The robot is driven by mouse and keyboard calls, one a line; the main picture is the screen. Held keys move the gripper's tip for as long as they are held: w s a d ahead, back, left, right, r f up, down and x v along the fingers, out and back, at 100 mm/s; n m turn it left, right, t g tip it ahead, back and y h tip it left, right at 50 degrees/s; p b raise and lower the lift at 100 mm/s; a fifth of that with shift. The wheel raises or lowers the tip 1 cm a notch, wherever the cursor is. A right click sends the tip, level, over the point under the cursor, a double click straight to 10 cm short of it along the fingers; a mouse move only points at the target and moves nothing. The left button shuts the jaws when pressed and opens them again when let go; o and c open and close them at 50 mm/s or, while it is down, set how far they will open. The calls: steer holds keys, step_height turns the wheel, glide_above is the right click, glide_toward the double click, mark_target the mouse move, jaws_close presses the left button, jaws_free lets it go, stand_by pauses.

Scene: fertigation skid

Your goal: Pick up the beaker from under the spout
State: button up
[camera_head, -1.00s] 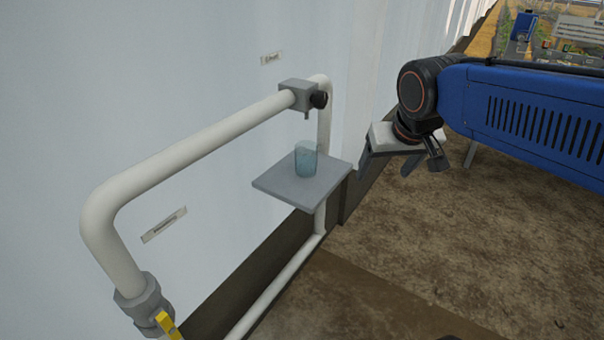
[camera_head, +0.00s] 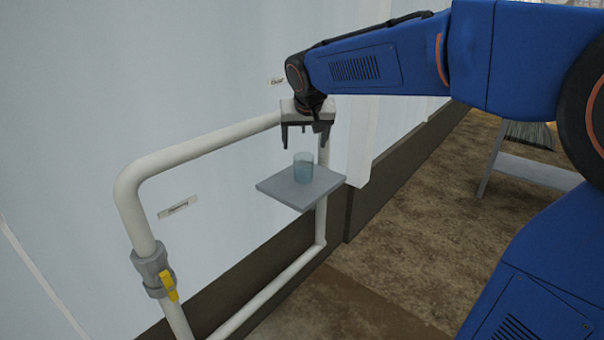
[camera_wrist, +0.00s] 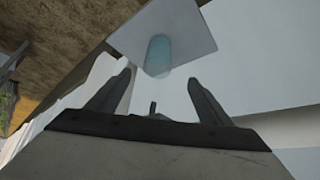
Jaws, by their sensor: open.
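A clear beaker with bluish contents (camera_head: 303,168) stands upright on a grey square shelf (camera_head: 285,188) fixed by the white pipe. My gripper (camera_head: 304,146) is open and empty, its fingers pointing down just above the beaker in the head view. The gripper hides the spout block in the head view. In the wrist view the beaker (camera_wrist: 158,56) is ahead of the spread fingers (camera_wrist: 154,92), apart from them, on the shelf (camera_wrist: 195,28). A small dark stub, perhaps the spout, shows between the fingers in the wrist view.
A white pipe loop (camera_head: 200,145) runs along the pale wall, with a yellow-handled valve (camera_head: 168,285) at lower left. Small labels (camera_head: 178,207) are on the wall. Open dirt ground (camera_head: 400,240) lies to the right. A grey stand (camera_head: 520,172) is at the far right.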

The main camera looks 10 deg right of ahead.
mark_target(304, 165)
steer(key=x, duration=0.9)
steer(key=shift+d+f, duration=0.15)
steer(key=shift+f, duration=0.05)
steer(key=shift+x, duration=2.6)
steer(key=shift+s+d, duration=0.1)
steer(key=shift+s, duration=0.05)
steer(key=c, duration=1.3)
